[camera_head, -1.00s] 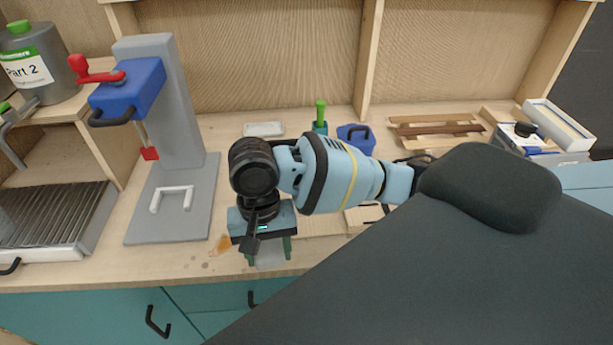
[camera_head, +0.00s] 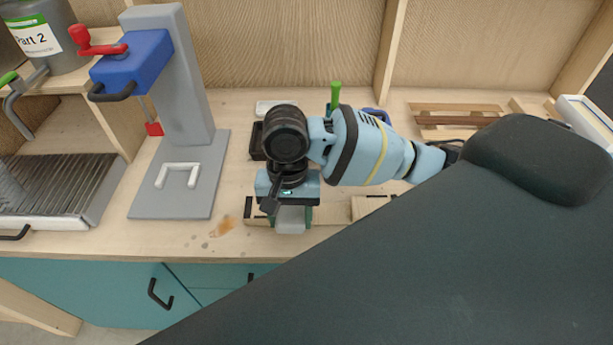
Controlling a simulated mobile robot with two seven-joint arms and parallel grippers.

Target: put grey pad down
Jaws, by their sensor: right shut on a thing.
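My right gripper (camera_head: 290,217) points down over the front part of the wooden bench (camera_head: 185,240). Its green fingers are shut on a pale grey pad (camera_head: 290,222), which shows between them. The fingertips and pad are in front of a low wooden piece; I cannot tell whether the pad touches anything below. The wrist hides what lies directly behind it. My left gripper is not in view.
A grey press stand (camera_head: 207,180) with a blue head (camera_head: 140,60) stands left of the gripper. A small black tray (camera_head: 256,142) and a flat whitish piece (camera_head: 276,107) lie behind. Wooden strips (camera_head: 455,110) lie at the back right. Bare bench lies near the front edge.

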